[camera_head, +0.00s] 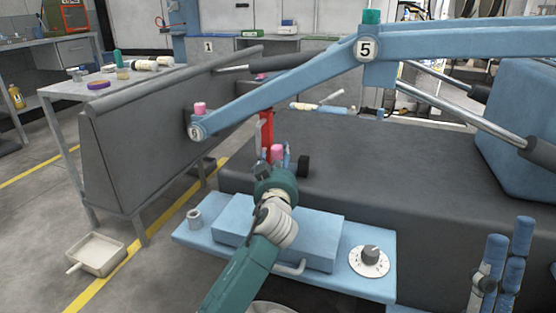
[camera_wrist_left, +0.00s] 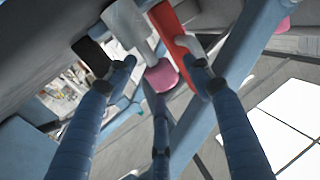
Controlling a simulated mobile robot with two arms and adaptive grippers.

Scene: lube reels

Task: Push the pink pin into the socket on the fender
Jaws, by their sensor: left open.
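A pink pin (camera_head: 277,152) stands by a red upright bar (camera_head: 266,132), just beyond my left gripper (camera_head: 276,168). In the left wrist view, the pink pin end (camera_wrist_left: 162,76) lies between the open blue fingers (camera_wrist_left: 163,70), below a pale grey cylinder (camera_wrist_left: 127,22); contact is unclear. A second pink piece (camera_head: 199,107) tops the blue arm's joint marked 6. A large dark grey panel (camera_head: 150,130), possibly the fender, stands at left. I cannot make out the socket. Blue fingers at the lower right look like my right gripper (camera_head: 508,238); its opening is unclear.
A blue jointed arm (camera_head: 290,87) crosses above my left gripper, with a joint marked 5. A light-blue shelf (camera_head: 360,265) with a dial (camera_head: 370,258) lies below. A side table (camera_head: 110,85) holds several items. A tray (camera_head: 96,254) sits on the floor.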

